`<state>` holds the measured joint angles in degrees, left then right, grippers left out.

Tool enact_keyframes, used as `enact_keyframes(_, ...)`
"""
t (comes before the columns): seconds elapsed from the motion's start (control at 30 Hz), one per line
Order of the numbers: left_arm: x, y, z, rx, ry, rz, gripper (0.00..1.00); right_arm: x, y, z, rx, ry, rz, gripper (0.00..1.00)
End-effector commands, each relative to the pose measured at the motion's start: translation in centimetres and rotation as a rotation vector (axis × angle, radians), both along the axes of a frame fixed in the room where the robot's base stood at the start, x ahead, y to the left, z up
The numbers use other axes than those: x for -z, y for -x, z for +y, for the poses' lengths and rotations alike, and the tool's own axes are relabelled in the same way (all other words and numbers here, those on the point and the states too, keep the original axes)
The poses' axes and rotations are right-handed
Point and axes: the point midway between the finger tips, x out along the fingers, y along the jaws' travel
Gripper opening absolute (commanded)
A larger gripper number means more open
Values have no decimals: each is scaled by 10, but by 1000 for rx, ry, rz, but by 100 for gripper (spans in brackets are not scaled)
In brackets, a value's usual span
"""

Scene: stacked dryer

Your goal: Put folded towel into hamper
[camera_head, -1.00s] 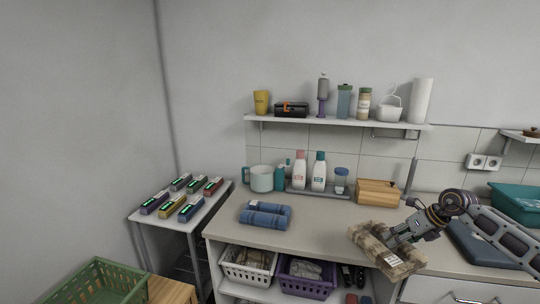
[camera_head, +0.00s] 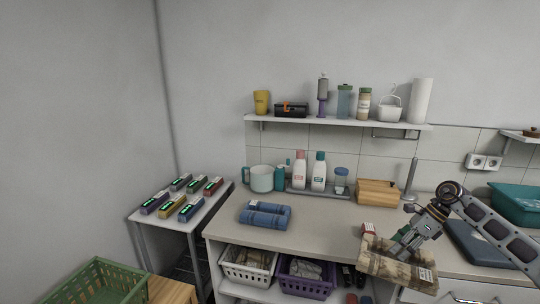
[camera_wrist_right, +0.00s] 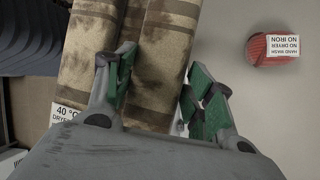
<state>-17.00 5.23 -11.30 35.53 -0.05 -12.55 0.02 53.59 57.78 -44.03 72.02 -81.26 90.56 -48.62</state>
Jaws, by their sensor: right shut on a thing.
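A folded brown camouflage-patterned towel (camera_head: 385,266) is at the front edge of the counter, in the grip of my right gripper (camera_head: 402,252). In the right wrist view the towel (camera_wrist_right: 160,60) lies between the two green-padded fingers of the gripper (camera_wrist_right: 162,90), and a white care label shows at its side. A folded blue towel (camera_head: 265,214) lies on the counter to the left. A green slatted basket (camera_head: 105,283), perhaps the hamper, is at the lower left. My left gripper is not in view.
A red labelled item (camera_head: 368,229) lies on the counter (camera_head: 325,225) behind the held towel; it also shows in the right wrist view (camera_wrist_right: 268,48). White (camera_head: 248,264) and purple (camera_head: 306,273) baskets sit below the counter. A small table (camera_head: 181,215) holds several labelled boxes.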

Motion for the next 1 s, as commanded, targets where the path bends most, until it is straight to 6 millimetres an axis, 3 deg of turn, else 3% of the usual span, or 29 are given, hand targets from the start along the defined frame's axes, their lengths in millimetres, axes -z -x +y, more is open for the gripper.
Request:
enact_keyframes(0.57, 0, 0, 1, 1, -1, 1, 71, 29, 26, 4, -486, -1, 1, 17)
enact_keyframes(1.0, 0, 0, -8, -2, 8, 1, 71, 79, 64, 17, -910, -1, 4, 17)
